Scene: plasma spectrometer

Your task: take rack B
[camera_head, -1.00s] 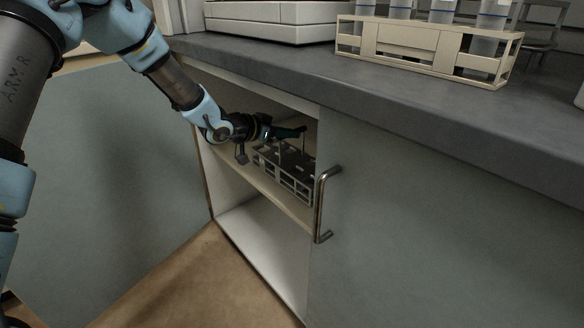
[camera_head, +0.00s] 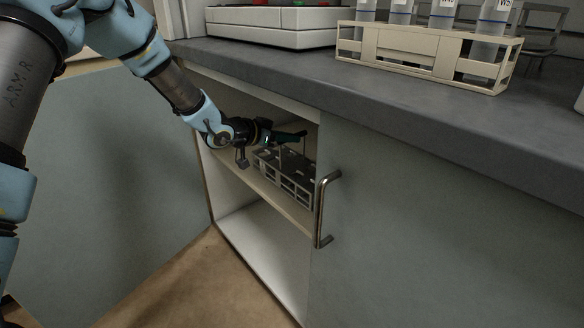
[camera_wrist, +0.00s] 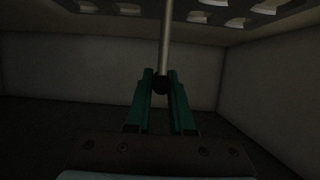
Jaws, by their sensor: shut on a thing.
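A dark grey rack (camera_head: 284,179) with open slots along its side stands on the shelf inside the open cabinet. A thin upright rod rises from it. No letter on it can be read. My gripper (camera_head: 300,135) reaches into the cabinet above the rack. In the wrist view, its green fingers (camera_wrist: 161,84) are shut on the rod (camera_wrist: 167,35), and the rack's slotted top (camera_wrist: 215,8) shows at the upper edge. Whether the rack rests on the shelf or is slightly raised, I cannot tell.
The cabinet's shelf edge (camera_head: 262,190) and the metal handle (camera_head: 322,208) of the closed right door lie close by. The left door (camera_head: 120,190) is open. On the grey countertop (camera_head: 400,105) stand a beige rack (camera_head: 420,55) with tubes and a white device (camera_head: 265,28).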

